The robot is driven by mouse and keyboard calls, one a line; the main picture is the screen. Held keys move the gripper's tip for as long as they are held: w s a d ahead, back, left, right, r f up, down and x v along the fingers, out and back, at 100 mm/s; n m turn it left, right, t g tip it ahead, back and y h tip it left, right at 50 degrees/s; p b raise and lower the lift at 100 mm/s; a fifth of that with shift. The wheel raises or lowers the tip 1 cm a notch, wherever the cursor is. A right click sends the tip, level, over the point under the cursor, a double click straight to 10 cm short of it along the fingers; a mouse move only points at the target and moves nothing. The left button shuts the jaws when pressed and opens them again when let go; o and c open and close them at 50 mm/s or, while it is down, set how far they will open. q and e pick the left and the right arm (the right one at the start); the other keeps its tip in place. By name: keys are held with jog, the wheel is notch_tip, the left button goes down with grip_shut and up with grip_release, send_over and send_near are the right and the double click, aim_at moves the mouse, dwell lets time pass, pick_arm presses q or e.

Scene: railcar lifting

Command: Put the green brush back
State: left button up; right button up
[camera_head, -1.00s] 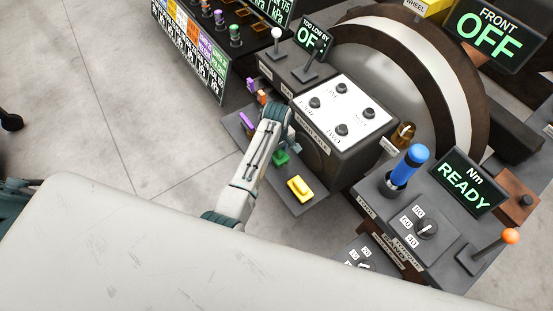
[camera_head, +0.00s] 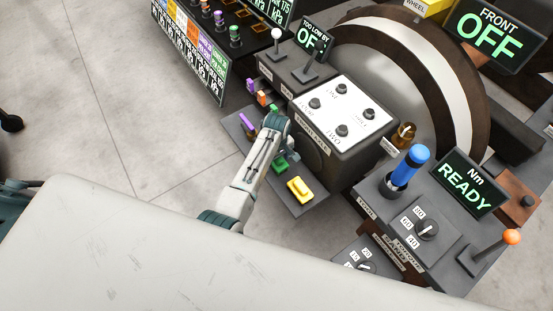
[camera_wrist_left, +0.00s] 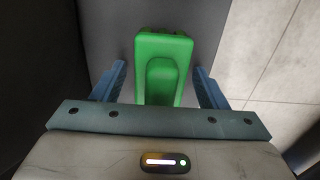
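The green brush (camera_head: 280,166) is on the dark grey shelf (camera_head: 304,208), between a purple brush (camera_head: 247,122) and a yellow brush (camera_head: 300,189). My left arm partly covers it in the head view. In the left wrist view the green brush (camera_wrist_left: 162,65) lies between the two blue fingers of my left gripper (camera_wrist_left: 162,88). The fingers are apart, one on each side, with narrow gaps to the brush. In the head view my left gripper (camera_head: 287,157) is low over the shelf. My right gripper is not in view.
A box with a white knob panel (camera_head: 343,108) stands right behind the shelf. Small orange and purple pieces (camera_head: 261,98) sit at its left. A blue-handled tool (camera_head: 408,168) stands farther right. Open floor (camera_head: 130,110) lies left of the shelf.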

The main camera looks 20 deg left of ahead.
pick_arm(q)
notch_tip(320, 180, up, 12)
jog(key=shift+r+p, duration=0.2)
jog(key=shift+p, duration=0.3)
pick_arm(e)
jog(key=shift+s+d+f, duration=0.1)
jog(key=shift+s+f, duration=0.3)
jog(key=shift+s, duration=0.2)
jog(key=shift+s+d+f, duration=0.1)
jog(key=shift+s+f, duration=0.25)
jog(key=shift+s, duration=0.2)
